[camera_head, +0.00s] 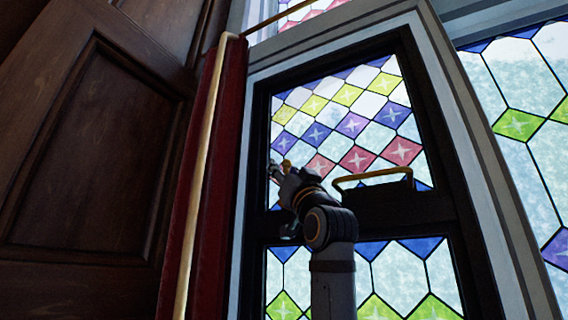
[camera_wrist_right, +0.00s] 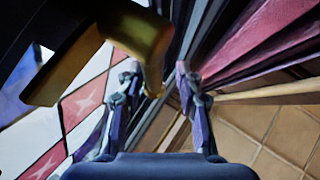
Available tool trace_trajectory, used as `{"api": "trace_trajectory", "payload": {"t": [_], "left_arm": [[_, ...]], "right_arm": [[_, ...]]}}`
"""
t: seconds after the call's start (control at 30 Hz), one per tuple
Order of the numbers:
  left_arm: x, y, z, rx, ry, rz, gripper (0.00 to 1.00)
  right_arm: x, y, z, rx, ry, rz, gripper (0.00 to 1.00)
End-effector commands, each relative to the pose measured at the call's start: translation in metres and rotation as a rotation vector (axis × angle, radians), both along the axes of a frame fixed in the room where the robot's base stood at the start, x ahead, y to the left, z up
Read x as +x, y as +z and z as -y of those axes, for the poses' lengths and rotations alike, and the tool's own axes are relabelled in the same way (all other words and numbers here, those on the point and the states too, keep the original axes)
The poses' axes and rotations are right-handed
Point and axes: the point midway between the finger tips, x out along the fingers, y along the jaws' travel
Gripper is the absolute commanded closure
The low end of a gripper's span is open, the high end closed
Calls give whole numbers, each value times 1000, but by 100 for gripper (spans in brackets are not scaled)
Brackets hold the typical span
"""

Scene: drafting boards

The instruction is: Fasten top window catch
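The top window (camera_head: 420,88) has a dark frame around diamond-patterned coloured glass. My right gripper (camera_head: 275,170) is raised at the left side of its pane. A small brass piece (camera_head: 287,163), apparently the catch, shows beside the fingers. In the right wrist view a dark and brass fitting (camera_wrist_right: 100,50) looms large at upper left, its brass end overlapping the space by the fingertips. There the right gripper (camera_wrist_right: 156,70) has its two fingers apart, with no object visibly clamped. Whether they touch the brass cannot be told. My left gripper is not in view.
A brass bar handle (camera_head: 372,177) on a dark mount crosses the window's lower rail, right of my arm. Another leaded window (camera_head: 530,120) stands at the right.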

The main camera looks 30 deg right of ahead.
Motion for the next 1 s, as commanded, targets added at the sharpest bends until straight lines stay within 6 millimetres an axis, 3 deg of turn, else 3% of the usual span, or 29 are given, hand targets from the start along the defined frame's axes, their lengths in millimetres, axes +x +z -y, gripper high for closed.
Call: {"api": "trace_trajectory", "payload": {"t": [0.13, 0.4, 1.0], "left_arm": [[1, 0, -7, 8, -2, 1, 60], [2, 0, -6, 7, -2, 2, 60], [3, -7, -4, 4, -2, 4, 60]], "right_arm": [[0, -1, 0, 0, 0, 0, 64], [0, -1, 0, 0, 0, 0, 100], [-3, -3, 1, 21, 2, 35, 100]]}}
